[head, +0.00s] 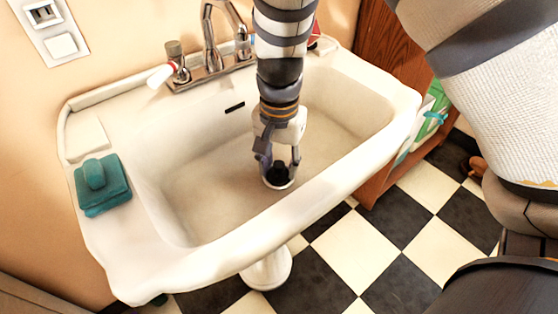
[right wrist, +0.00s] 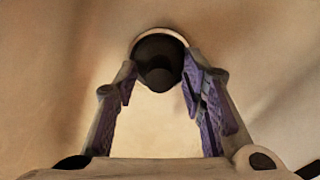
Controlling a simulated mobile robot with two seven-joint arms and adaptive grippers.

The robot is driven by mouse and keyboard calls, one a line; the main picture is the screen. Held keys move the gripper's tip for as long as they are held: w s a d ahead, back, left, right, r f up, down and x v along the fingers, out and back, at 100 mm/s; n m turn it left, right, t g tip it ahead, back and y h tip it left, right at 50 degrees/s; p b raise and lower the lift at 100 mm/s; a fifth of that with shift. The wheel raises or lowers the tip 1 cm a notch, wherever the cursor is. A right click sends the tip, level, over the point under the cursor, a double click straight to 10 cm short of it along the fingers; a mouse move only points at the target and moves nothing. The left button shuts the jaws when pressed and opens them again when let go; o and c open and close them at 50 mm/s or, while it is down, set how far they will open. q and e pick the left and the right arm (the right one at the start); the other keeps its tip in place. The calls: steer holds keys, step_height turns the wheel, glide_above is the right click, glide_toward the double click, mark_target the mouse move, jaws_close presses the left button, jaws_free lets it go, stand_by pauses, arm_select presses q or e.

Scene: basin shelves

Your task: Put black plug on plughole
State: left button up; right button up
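The black plug (head: 279,174) sits low in the basin at the plughole (head: 279,185), whose pale rim shows around its lower edge. In the right wrist view the plug (right wrist: 158,62) is a dark round shape with the pale plughole rim (right wrist: 163,32) behind its top edge. My right gripper (head: 280,165) points down into the basin with its fingers parted on either side of the plug. Its fingertips (right wrist: 158,78) are close beside the plug; I see no clear grip on it. Whether the plug is fully seated cannot be told. My left gripper is out of view.
The white basin (head: 205,195) has raised walls and a front rim around my gripper. A tap (head: 212,50) stands at the back with a white-and-red tube (head: 162,75) nearby. A teal soap dish (head: 102,185) is on the left ledge. A wooden cabinet (head: 385,150) stands at right.

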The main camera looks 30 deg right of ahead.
mark_target(279, 163)
steer(key=shift+r, duration=0.1)
